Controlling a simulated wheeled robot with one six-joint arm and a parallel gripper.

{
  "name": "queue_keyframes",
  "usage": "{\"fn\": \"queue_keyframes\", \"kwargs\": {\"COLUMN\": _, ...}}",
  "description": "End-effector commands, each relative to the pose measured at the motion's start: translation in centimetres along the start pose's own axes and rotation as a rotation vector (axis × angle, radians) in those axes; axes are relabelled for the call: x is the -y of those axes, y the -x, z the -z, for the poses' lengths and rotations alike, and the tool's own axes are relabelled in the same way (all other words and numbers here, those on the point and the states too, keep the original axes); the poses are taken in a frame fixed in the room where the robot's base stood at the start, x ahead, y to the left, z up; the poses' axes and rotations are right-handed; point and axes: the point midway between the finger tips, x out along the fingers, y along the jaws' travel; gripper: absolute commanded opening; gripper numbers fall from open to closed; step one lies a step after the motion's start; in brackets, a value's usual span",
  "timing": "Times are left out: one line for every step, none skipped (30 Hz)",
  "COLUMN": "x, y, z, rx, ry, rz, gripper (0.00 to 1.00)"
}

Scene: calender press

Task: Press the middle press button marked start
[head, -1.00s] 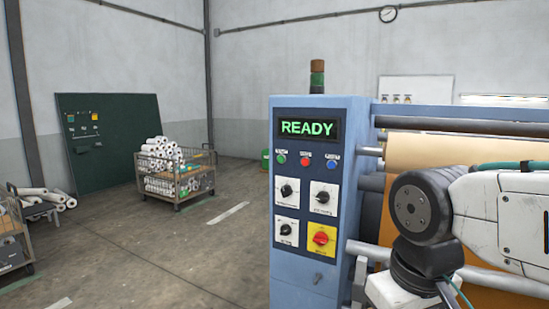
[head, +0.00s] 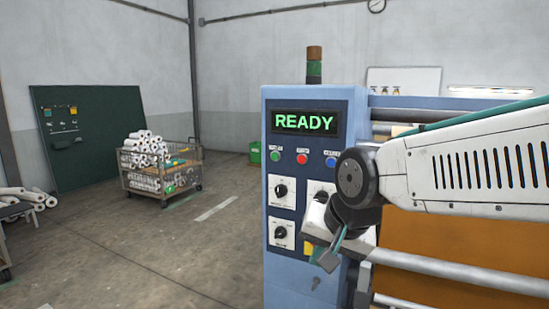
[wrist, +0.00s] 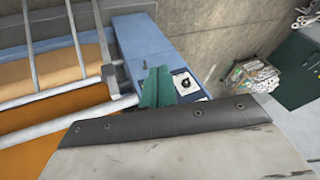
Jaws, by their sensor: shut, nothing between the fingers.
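The blue control cabinet (head: 279,93) carries a row of three small buttons under its lit READY display (head: 304,122). They are a green button (head: 275,156), the middle red button (head: 302,158) and a blue button (head: 331,162). Their labels are too small to read. My gripper (head: 327,262) is below the row, in front of the lower right of the panel, and covers most of the yellow switch plate there. In the wrist view, the shut, empty fingers (wrist: 155,88) appear over the cabinet beside a black knob; the three buttons are not visible there.
Black rotary knobs (head: 281,190) sit below the buttons. Metal rails and rollers (head: 450,275) with orange sheet lie right of the cabinet, close to my arm. A cart of white rolls (head: 150,180) stands at left. The floor before the cabinet's left side is clear.

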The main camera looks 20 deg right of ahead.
Motion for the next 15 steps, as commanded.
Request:
{"fn": "queue_keyframes", "kwargs": {"x": 2.2, "y": -1.2, "z": 2.3, "rx": -0.056, "ry": -0.135, "rz": 0.061, "gripper": 0.0}}
{"fn": "queue_keyframes", "kwargs": {"x": 3.5, "y": -1.8, "z": 3.7, "rx": -0.092, "ry": -0.224, "rz": 0.104, "gripper": 0.0}}
{"fn": "queue_keyframes", "kwargs": {"x": 5.3, "y": -2.4, "z": 5.6, "rx": -0.136, "ry": -0.347, "rz": 0.17, "gripper": 0.0}}
{"fn": "queue_keyframes", "kwargs": {"x": 6.6, "y": -2.9, "z": 7.0, "rx": -0.166, "ry": -0.441, "rz": 0.224, "gripper": 0.0}}
{"fn": "queue_keyframes", "kwargs": {"x": 7.9, "y": -3.3, "z": 8.5, "rx": -0.193, "ry": -0.536, "rz": 0.281, "gripper": 0.0}}
{"fn": "queue_keyframes", "kwargs": {"x": 9.5, "y": -3.9, "z": 10.4, "rx": -0.223, "ry": -0.665, "rz": 0.362, "gripper": 0.0}}
{"fn": "queue_keyframes", "kwargs": {"x": 10.7, "y": -4.2, "z": 11.8, "rx": -0.241, "ry": -0.757, "rz": 0.424, "gripper": 0.0}}
{"fn": "queue_keyframes", "kwargs": {"x": 11.8, "y": -4.5, "z": 13.0, "rx": -0.253, "ry": -0.846, "rz": 0.488, "gripper": 0.0}}
{"fn": "queue_keyframes", "kwargs": {"x": 13.1, "y": -4.8, "z": 14.6, "rx": -0.264, "ry": -0.957, "rz": 0.572, "gripper": 0.0}}
{"fn": "queue_keyframes", "kwargs": {"x": 14.0, "y": -4.9, "z": 15.6, "rx": -0.268, "ry": -1.034, "rz": 0.635, "gripper": 0.0}}
{"fn": "queue_keyframes", "kwargs": {"x": 14.7, "y": -5.1, "z": 16.6, "rx": -0.269, "ry": -1.106, "rz": 0.694, "gripper": 0.0}}
{"fn": "queue_keyframes", "kwargs": {"x": 15.7, "y": -5.2, "z": 17.7, "rx": -0.266, "ry": -1.19, "rz": 0.769, "gripper": 0.0}}
{"fn": "queue_keyframes", "kwargs": {"x": 16.2, "y": -5.3, "z": 18.4, "rx": -0.261, "ry": -1.246, "rz": 0.821, "gripper": 0.0}}
{"fn": "queue_keyframes", "kwargs": {"x": 16.7, "y": -5.3, "z": 19.0, "rx": -0.254, "ry": -1.297, "rz": 0.87, "gripper": 0.0}}
{"fn": "queue_keyframes", "kwargs": {"x": 17.3, "y": -5.3, "z": 19.7, "rx": -0.245, "ry": -1.353, "rz": 0.928, "gripper": 0.0}}
